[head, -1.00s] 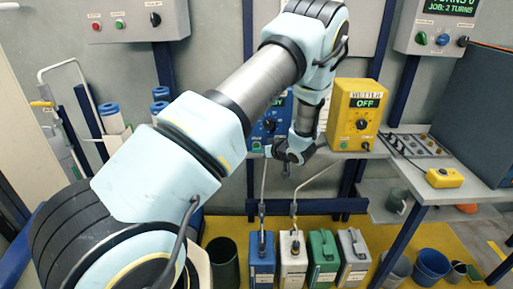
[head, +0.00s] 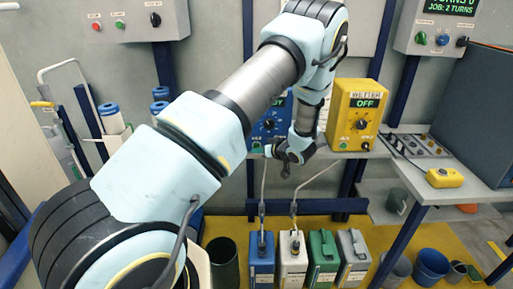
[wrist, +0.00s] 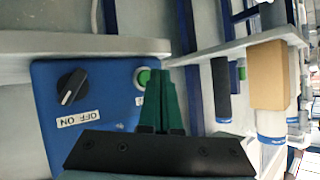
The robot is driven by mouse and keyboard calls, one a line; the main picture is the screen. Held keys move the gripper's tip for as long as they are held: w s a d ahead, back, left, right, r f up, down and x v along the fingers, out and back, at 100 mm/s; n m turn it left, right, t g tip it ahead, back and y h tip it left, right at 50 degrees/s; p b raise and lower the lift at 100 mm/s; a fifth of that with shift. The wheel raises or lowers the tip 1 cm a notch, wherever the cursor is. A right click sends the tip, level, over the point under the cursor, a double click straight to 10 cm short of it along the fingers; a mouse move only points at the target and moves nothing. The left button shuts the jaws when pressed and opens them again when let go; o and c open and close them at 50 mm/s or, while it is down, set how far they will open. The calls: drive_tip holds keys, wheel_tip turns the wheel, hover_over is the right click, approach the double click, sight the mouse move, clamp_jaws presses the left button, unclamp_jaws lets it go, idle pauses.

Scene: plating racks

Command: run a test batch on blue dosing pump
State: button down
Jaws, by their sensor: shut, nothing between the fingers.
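The blue dosing pump (head: 270,122) stands on the shelf, mostly hidden behind my arm in the head view. A strip of its lit display shows green text, only partly readable. In the wrist view its blue face (wrist: 100,85) shows a black knob (wrist: 72,86) above an OFF/ON label, and a green button (wrist: 143,77). My gripper (head: 286,168) is shut and empty, in front of the blue pump's lower right side. In the wrist view its dark green fingertips (wrist: 161,76) are right beside the green button; I cannot tell whether they touch it.
A yellow pump (head: 352,112) labelled WETTER, its display reading OFF, stands close on the right. Blue, white, green and grey canisters (head: 323,258) stand below, with lances in the blue and white ones. A yellow pendant (head: 444,177) lies on the right bench.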

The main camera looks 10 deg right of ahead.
drive_tip(key=shift+w, duration=0.35)
drive_tip(key=shift+w+d, duration=0.15)
drive_tip(key=shift+w, duration=0.35)
idle(0.7)
drive_tip(key=shift+s, duration=0.15)
idle(0.3)
drive_tip(key=shift+s+a, duration=0.2)
drive_tip(key=shift+s, duration=0.55)
drive_tip(key=shift+s, duration=0.1)
drive_tip(key=shift+s+a+p, duration=0.25)
drive_tip(key=shift+s+p, duration=0.05)
drive_tip(key=shift+s, duration=0.9)
drive_tip(key=shift+s+a+p, duration=0.2)
drive_tip(key=shift+s+p, duration=0.1)
drive_tip(key=shift+s, duration=0.9)
drive_tip(key=shift+r, duration=0.1)
